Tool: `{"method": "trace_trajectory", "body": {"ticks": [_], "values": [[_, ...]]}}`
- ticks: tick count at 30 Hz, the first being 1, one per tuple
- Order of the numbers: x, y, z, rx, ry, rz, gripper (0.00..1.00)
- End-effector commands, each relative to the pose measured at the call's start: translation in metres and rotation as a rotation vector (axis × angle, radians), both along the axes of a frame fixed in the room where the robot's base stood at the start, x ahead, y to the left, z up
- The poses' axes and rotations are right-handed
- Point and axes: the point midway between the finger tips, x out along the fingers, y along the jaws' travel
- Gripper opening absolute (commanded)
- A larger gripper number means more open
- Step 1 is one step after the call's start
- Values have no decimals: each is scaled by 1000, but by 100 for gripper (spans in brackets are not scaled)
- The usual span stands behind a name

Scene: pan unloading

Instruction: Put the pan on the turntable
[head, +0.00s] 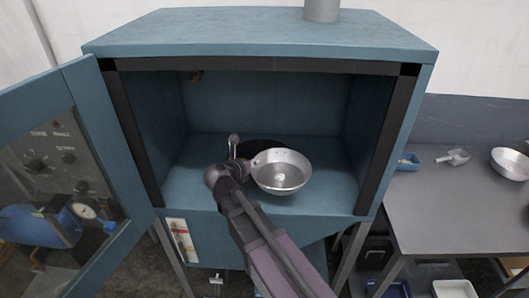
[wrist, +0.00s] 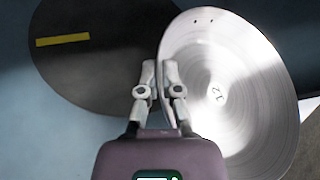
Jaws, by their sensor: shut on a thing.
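The silvery round pan (head: 282,178) is inside the blue cabinet, in front of and to the right of the dark turntable (head: 258,143). In the wrist view the pan (wrist: 225,90) shows its shiny inside with a mark near the centre. My gripper (wrist: 159,68) is shut on the pan's left rim. The turntable (wrist: 75,72), a black disc with a yellow stripe, lies left of the fingers. The pan overlaps the turntable's right edge in the picture. I cannot tell the pan's height above the cabinet floor.
The cabinet (head: 260,32) has side walls and a roof close around my arm. Its windowed door (head: 75,180) stands open at the left. A grey table (head: 440,205) at the right bears a scoop (head: 453,157), a small blue tray (head: 407,162) and another metal bowl-like pan (head: 511,163).

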Motion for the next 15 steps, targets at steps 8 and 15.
{"method": "trace_trajectory", "body": {"ticks": [8, 15], "values": [[2, -3, 2, -2, 0, -9, 0], [4, -5, 2, -2, 0, -13, 0]]}}
